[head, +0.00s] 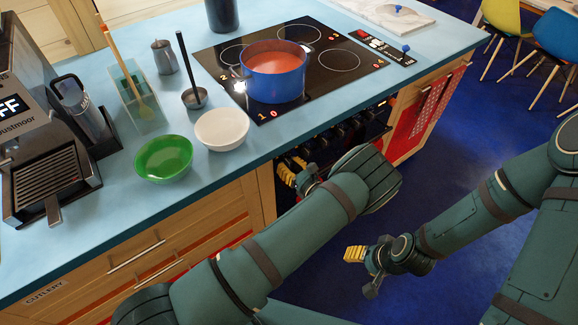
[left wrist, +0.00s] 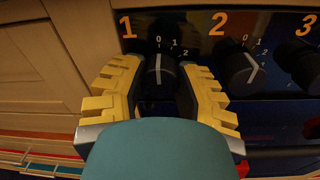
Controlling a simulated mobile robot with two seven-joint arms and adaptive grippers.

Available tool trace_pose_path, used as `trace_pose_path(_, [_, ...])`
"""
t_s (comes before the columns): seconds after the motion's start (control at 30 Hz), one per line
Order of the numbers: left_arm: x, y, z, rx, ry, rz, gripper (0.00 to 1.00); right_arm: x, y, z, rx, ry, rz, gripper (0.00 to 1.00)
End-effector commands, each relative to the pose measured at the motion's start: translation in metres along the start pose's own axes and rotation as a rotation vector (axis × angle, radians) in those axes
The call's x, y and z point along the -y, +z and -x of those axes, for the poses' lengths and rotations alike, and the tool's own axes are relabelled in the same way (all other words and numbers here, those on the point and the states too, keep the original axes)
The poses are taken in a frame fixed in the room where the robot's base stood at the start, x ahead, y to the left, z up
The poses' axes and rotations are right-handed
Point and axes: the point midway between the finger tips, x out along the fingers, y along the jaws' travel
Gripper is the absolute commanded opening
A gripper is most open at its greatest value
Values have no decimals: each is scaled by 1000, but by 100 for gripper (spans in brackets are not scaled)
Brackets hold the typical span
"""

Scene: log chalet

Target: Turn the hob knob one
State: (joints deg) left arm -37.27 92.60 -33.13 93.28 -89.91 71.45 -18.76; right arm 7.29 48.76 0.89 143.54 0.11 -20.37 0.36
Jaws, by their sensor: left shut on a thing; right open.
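Hob knob one (left wrist: 160,74) is a dark round knob on the black front panel, below an orange 1, in the left wrist view. Its white line stands nearly upright, toward the 0 mark. My left gripper (left wrist: 162,88) has its yellow fingers on both sides of this knob and is shut on it. In the head view my left gripper (head: 300,173) is at the counter front below the hob, and my own arm partly hides the knobs. My right gripper (head: 355,257) is open and empty over the blue floor.
Knob two (left wrist: 240,70) is close to the right of my left gripper. The black hob (head: 330,88) carries a blue pot (head: 275,83) with red contents. A white bowl (head: 222,138) and a green bowl (head: 163,168) stand near the counter's front edge.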

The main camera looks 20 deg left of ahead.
Motion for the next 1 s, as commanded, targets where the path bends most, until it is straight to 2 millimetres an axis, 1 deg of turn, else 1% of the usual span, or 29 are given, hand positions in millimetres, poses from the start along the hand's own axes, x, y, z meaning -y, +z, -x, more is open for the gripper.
trace_pose_path(0.03, [1, 4, -2, 8, 1, 8, 0, 0, 0, 0, 0, 0, 0, 55])
trace_pose_path(0.37, [1, 5, -2, 9, 1, 12, 0, 0, 0, 0, 0, 0, 0, 55])
trace_pose_path(0.4, [1, 5, -2, 9, 1, 11, 45, 0, 0, 0, 0, 0, 0, 55])
trace_pose_path(0.47, [1, 4, -2, 8, 1, 11, 66, 0, 0, 0, 0, 0, 0, 55])
trace_pose_path(0.8, [0, 2, -1, 3, 0, -4, 67, 0, 0, 1, 0, 0, 0, 55])
trace_pose_path(1.0, [1, 2, 0, 6, 4, -122, 67, 2, 0, 6, 0, 0, 0, 55])
